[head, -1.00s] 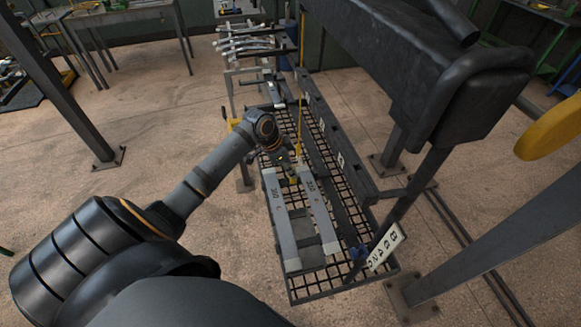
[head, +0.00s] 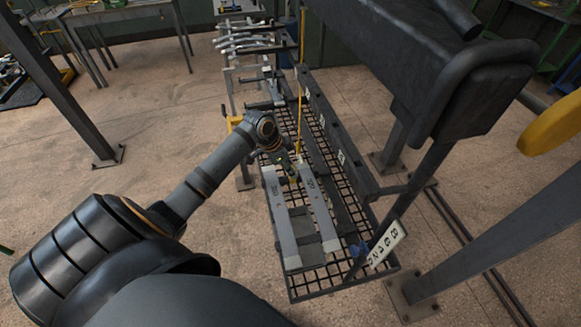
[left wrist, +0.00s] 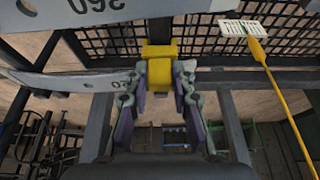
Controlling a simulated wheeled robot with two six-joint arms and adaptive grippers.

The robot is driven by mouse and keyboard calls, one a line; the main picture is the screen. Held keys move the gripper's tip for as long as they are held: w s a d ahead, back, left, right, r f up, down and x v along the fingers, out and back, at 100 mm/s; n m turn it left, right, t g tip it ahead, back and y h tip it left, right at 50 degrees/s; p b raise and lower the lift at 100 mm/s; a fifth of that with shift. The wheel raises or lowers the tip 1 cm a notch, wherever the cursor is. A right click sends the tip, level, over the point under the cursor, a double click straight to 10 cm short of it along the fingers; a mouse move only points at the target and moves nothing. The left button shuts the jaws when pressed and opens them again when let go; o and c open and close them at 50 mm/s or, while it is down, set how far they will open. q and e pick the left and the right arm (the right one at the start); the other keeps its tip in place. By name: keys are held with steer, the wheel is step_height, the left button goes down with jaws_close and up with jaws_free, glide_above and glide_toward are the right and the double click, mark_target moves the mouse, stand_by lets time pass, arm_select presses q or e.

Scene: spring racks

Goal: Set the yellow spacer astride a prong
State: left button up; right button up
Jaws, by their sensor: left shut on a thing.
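My left gripper (head: 287,165) is shut on the yellow spacer (left wrist: 160,70), a small yellow block between its two fingertips in the left wrist view (left wrist: 158,98). In the head view the gripper is at the far ends of two pale grey prongs, a left one (head: 281,225) and a right one (head: 319,212), both with printed numbers. In the left wrist view the spacer overlaps a pale numbered bar (left wrist: 85,82). I cannot tell whether it is astride that bar or only in front of it. My right gripper is not in view.
A black mesh rack (head: 310,285) lies under the prongs. A thin yellow rod (head: 299,120) stands close beside the gripper. A dark padded beam (head: 400,60) overhangs the right side. A white label (head: 386,244) is at the near right. Open floor lies to the left.

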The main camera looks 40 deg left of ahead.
arm_select(q)
steer(key=o, duration=1)
steer(key=shift+c, duration=0.2)
steer(key=v, duration=1.2)
steer(key=shift+f, duration=0.15)
